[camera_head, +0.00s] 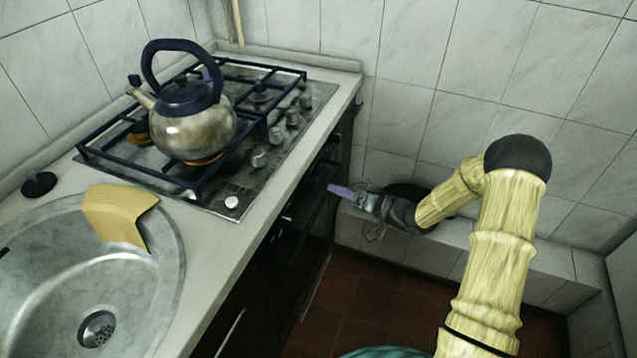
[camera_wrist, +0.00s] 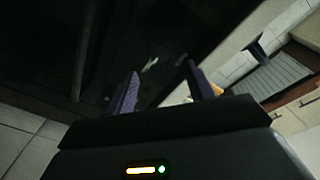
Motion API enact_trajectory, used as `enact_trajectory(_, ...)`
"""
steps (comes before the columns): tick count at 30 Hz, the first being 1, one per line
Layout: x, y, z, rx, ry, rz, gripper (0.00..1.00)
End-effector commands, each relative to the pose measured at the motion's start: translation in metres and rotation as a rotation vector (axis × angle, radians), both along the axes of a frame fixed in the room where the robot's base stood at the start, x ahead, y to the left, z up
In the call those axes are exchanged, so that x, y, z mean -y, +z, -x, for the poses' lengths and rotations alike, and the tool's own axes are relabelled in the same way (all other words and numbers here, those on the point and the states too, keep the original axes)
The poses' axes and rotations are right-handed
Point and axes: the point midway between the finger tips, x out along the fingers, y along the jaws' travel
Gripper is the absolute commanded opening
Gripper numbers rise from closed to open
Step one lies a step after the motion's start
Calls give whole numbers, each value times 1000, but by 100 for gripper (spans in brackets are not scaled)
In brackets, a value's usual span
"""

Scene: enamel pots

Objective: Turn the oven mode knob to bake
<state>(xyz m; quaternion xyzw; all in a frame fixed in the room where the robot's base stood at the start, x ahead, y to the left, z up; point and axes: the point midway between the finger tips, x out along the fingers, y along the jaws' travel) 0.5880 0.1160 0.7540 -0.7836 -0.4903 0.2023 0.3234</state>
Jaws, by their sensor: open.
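The dark oven front (camera_head: 308,200) is below the counter, under the gas hob. The mode knob is hard to make out on it in the head view. In the wrist view the dark oven front (camera_wrist: 120,30) fills the upper left, with a small pale mark (camera_wrist: 150,64) that may be on a knob; I cannot tell its setting. My gripper (camera_head: 334,189) points left at the oven's upper front, and I cannot tell whether it touches. In the wrist view my gripper (camera_wrist: 163,78) has its two purple fingers apart, with nothing visibly held between them.
A kettle (camera_head: 193,130) stands on the gas hob (camera_head: 310,97). A steel sink (camera_head: 50,275) with a yellow cloth (camera_head: 122,214) is at the left. A tiled ledge (camera_head: 455,235) runs along the wall beneath my arm. The red tiled floor (camera_head: 345,310) is open before the oven.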

Motion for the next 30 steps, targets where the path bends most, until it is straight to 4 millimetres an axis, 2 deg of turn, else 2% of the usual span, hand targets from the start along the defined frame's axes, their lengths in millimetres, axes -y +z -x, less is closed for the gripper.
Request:
enact_trajectory(6, -36, 0, -16, 1, 3, -1, 53)
enact_trajectory(12, -58, 0, -28, 1, 1, 0, 53)
enact_trajectory(23, -63, 0, -30, 0, 0, 0, 53)
enact_trajectory(27, -64, 0, -30, 0, 2, -1, 25)
enact_trajectory(30, -64, 0, -30, 0, 1, 0, 10)
